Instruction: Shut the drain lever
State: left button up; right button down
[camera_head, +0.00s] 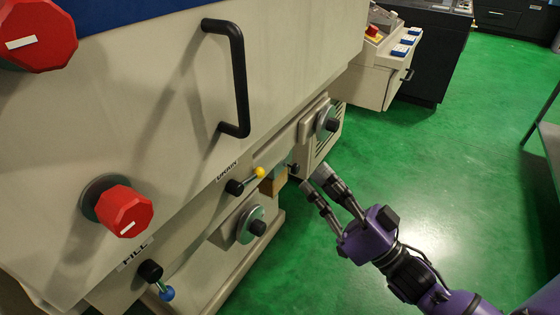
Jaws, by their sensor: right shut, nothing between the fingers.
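The drain lever (247,180) sits on the machine's lower front, just below the DRAIN label (227,172). It has a black hub and a short rod with a yellow ball at its end, pointing right and slightly up. My right gripper (312,178) is shut and empty. It is to the right of the yellow ball, apart from it in the picture, in front of the lower panel. My left gripper does not show.
The fill lever (158,280) with a blue ball is at lower left. Red knobs (125,211) and a black handle (238,80) stick out of the machine. Round dark knobs (328,122) are near the gripper. Green floor (440,170) is open to the right.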

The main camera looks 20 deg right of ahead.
aim_at(271, 128)
jog(key=p+x, duration=0.1)
jog(key=x, duration=0.9)
jog(key=shift+w+r+p, duration=0.2)
jog(key=shift+p, duration=0.2)
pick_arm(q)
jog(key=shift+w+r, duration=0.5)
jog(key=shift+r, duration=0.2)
pick_arm(e)
jog(key=shift+s+a+f, duration=0.1)
jog(key=shift+a+f, duration=0.15)
jog(key=shift+f, duration=0.45)
jog(key=shift+s+a+f, duration=0.15)
jog(key=shift+a+f, duration=0.05)
jog(key=shift+f, duration=0.55)
jog(key=shift+s+a+f, duration=0.1)
jog(key=shift+a+f, duration=0.15)
jog(key=shift+f, duration=0.45)
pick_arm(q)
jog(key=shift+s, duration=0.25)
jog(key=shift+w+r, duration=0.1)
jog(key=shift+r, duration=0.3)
pick_arm(e)
jog(key=shift+f+m+h, duration=0.3)
jog(key=shift+m+h, duration=0.1)
jog(key=shift+m, duration=0.3)
